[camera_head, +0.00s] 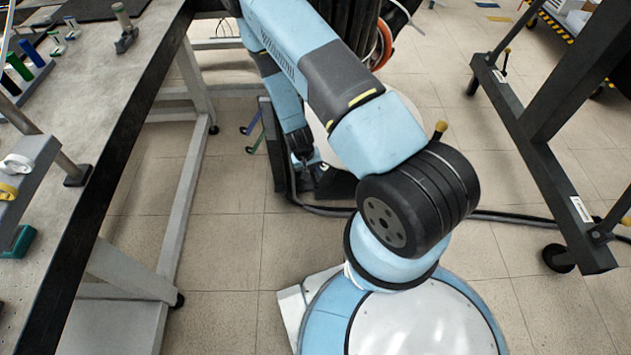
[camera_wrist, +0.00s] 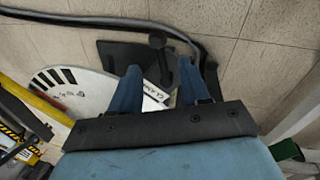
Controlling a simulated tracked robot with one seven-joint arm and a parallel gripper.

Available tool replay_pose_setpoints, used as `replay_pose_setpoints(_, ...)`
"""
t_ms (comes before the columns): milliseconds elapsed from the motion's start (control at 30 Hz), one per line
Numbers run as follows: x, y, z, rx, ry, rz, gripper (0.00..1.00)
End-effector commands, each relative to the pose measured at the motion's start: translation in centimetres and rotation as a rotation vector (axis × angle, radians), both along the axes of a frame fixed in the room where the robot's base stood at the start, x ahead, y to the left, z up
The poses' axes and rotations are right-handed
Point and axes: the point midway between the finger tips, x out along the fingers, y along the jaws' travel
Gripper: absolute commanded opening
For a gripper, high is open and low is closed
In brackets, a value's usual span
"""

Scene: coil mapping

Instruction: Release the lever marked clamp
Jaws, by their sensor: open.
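In the wrist view, a black lever (camera_wrist: 158,58) with a round knob at its end rises from a dark plate near the floor. A small white label (camera_wrist: 153,93) with dark print lies below it, partly hidden and too small to read surely. My gripper (camera_wrist: 160,72) is open, its two blue fingers on either side of the lever's lower part; I cannot tell whether they touch it. In the head view, my arm reaches down and away, and my gripper (camera_head: 304,160) is small and low beside a dark base plate (camera_head: 335,185).
A white disc (camera_wrist: 85,97) with black marks lies left of the fingers in the wrist view. A green-handled lever (camera_head: 256,142) and a blue-handled one (camera_head: 245,130) stick out near my gripper. A cable (camera_head: 500,216) crosses the floor. A workbench (camera_head: 110,120) stands left, a dark wheeled frame (camera_head: 545,150) right.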

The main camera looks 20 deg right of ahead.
Motion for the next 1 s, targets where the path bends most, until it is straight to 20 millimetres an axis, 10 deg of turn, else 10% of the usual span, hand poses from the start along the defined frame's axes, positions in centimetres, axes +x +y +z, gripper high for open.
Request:
replay_pose_setpoints(433,-0.1,-1.1,-5.7,0.0,0.0,0.0,0.46)
replay_pose_setpoints(1000,-0.1,-1.3,-6.7,0.001,0.0,-0.001,0.38)
